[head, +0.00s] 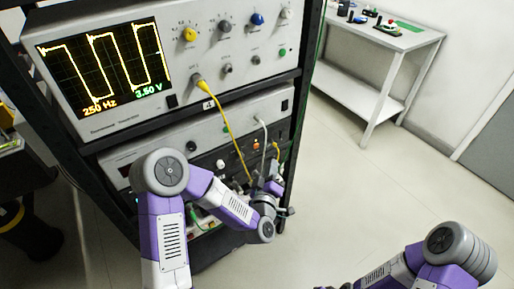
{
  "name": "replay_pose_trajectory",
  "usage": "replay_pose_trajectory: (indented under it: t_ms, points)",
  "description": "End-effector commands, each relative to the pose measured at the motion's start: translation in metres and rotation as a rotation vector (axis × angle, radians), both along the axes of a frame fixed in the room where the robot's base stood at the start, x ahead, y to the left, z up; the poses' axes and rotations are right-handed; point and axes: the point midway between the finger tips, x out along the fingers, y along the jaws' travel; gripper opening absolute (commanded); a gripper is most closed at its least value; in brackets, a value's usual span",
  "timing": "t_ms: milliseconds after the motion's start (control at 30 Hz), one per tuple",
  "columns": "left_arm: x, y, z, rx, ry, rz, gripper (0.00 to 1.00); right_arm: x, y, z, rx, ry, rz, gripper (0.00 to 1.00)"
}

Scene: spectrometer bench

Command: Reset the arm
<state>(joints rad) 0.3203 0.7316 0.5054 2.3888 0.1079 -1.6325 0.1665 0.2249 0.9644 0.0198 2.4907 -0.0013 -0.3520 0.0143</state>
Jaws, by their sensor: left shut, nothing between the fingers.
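My left arm (175,230) comes in from the lower left and bends toward the equipment rack. My left gripper (273,182) is shut with nothing in it, in front of the lower instrument's right side. It is small and partly merges with the cables behind it, so I cannot tell if it touches anything. My right arm (455,255) shows at the lower right, bent toward the bottom edge. My right gripper is out of the picture.
The rack holds an oscilloscope (190,15) showing 250 Hz and 3.50 V, above a lower instrument (150,150). A yellow cable (236,135) and a pale cable (263,138) hang in front. A white table (415,42) stands at the back right. The floor (340,190) between is clear.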

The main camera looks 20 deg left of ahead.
Motion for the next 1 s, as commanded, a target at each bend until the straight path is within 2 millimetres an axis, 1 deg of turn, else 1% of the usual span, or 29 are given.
replay_pose_trajectory:
  t_ms: [300,367,467,567,600,667,700,767,800,867,900,1000]
  points:
    - [0.0,0.0,0.0,0.0,0.001,-0.001,0.0,0.0,0.0,0.0,0.0,0.0,0.0,0.49]
    - [0.0,-0.001,-0.002,0.002,0.01,-0.007,0.0,0.0,0.0,0.001,0.0,0.0,0.0,0.49]
    - [-0.001,-0.007,-0.02,0.02,0.082,-0.047,0.0,0.0,0.0,0.005,0.0,0.0,0.0,0.49]
    - [-0.009,-0.02,-0.061,0.055,0.244,-0.139,0.0,0.0,0.0,0.012,0.0,0.0,0.0,0.49]
    - [-0.017,-0.026,-0.082,0.072,0.331,-0.188,0.0,0.0,0.0,0.015,0.0,0.0,0.0,0.49]
    - [-0.033,-0.034,-0.116,0.1,0.473,-0.267,0.0,0.0,0.0,0.021,0.0,0.0,0.0,0.49]
    - [-0.048,-0.039,-0.139,0.116,0.569,-0.322,0.0,0.0,0.0,0.024,0.0,0.0,0.0,0.49]
    - [-0.074,-0.045,-0.17,0.137,0.715,-0.406,0.0,0.0,0.0,0.029,0.0,0.0,0.0,0.49]
    - [-0.094,-0.047,-0.189,0.149,0.812,-0.46,0.0,0.0,0.0,0.033,0.0,0.0,0.0,0.49]
    - [-0.126,-0.049,-0.213,0.161,0.951,-0.538,0.0,0.0,0.0,0.037,0.0,0.0,0.0,0.49]
    - [-0.147,-0.049,-0.226,0.167,1.036,-0.586,0.0,0.0,0.0,0.04,0.0,0.0,0.0,0.49]
    - [-0.196,-0.048,-0.247,0.172,1.221,-0.691,0.0,0.0,0.0,0.046,0.0,0.0,0.0,0.49]
